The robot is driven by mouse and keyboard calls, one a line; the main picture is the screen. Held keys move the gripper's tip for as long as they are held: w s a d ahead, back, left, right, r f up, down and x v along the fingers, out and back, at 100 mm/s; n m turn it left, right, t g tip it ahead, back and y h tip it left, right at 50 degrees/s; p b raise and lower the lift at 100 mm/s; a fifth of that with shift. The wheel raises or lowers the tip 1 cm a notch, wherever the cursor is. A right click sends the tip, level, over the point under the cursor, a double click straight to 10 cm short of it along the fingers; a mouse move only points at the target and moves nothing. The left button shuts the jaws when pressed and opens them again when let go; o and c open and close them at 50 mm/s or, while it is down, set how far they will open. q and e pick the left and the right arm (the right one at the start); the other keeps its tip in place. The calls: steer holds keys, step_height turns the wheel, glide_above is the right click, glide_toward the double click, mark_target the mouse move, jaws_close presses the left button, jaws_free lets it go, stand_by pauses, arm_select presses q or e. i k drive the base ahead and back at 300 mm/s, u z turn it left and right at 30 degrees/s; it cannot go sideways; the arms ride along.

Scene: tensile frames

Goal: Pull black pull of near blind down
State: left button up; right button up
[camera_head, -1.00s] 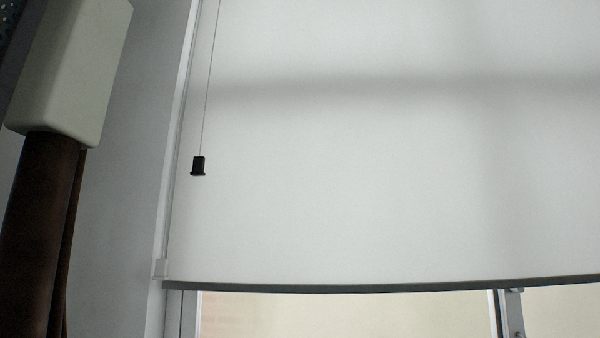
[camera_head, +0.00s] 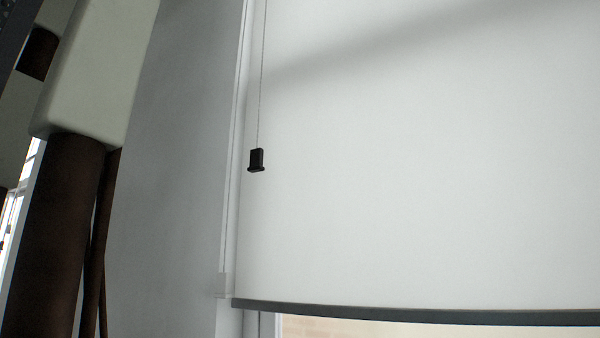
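The black pull (camera_head: 256,160) is a small dark piece with a wider foot. It hangs on a thin cord (camera_head: 261,80) in front of the left edge of the near blind (camera_head: 430,170). The blind is white and lowered over most of the window, with a dark grey bottom bar (camera_head: 420,313) low in the picture. Neither of my grippers shows, and nothing touches the pull.
A grey-white wall (camera_head: 180,180) stands left of the blind. Farther left are a pale rounded block (camera_head: 95,80) and dark brown upright shapes (camera_head: 60,230) below it. A bright strip of window glass (camera_head: 340,328) shows under the bottom bar. Free space surrounds the pull.

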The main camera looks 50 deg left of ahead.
mark_target(256, 165)
steer(key=i, duration=0.5)
steer(key=u, duration=3.05)
